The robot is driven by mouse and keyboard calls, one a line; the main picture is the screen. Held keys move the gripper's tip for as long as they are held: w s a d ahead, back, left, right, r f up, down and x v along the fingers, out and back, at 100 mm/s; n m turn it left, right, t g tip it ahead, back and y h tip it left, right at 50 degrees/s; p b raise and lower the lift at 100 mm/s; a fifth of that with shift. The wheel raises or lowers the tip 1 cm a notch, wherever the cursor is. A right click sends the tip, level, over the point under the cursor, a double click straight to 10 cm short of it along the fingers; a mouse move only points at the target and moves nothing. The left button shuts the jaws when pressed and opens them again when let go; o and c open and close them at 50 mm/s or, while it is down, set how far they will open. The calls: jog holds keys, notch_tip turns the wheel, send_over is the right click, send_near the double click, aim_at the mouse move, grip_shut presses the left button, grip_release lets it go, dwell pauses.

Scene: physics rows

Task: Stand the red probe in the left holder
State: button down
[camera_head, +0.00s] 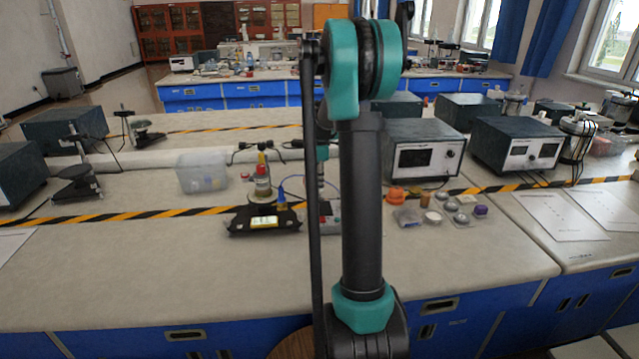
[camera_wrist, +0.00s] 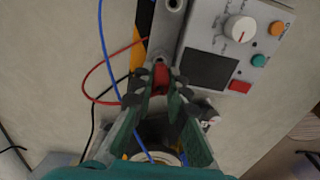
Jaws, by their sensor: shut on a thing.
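In the wrist view my gripper (camera_wrist: 160,88) is shut on the red probe (camera_wrist: 161,75), whose red part shows between the fingertips. The probe's lower end is hidden. A grey instrument box (camera_wrist: 215,50) with a dark display, a white knob and coloured buttons lies just beyond the fingertips. A round metal socket (camera_wrist: 174,5) with a dark hole shows at its top left corner; it looks like a holder, but I cannot tell which one. The probe is apart from this socket. In the head view the box (camera_head: 329,216) is partly behind my arm, and the probe cannot be made out.
Red (camera_wrist: 86,82) and blue (camera_wrist: 104,45) cables loop left of my gripper. In the head view a black stand with a yellow label (camera_head: 264,221) is left of the box. Small containers (camera_head: 432,217) lie to the right. The bench front is clear.

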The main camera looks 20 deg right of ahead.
jog(key=shift+f, duration=1.35)
dwell(1.6)
jog(key=c, duration=1.4)
grip_release()
jog(key=shift+c, duration=0.2)
jog(key=shift+o, duration=0.4)
jog(key=shift+o, duration=0.9)
jog(key=shift+r, duration=3.75)
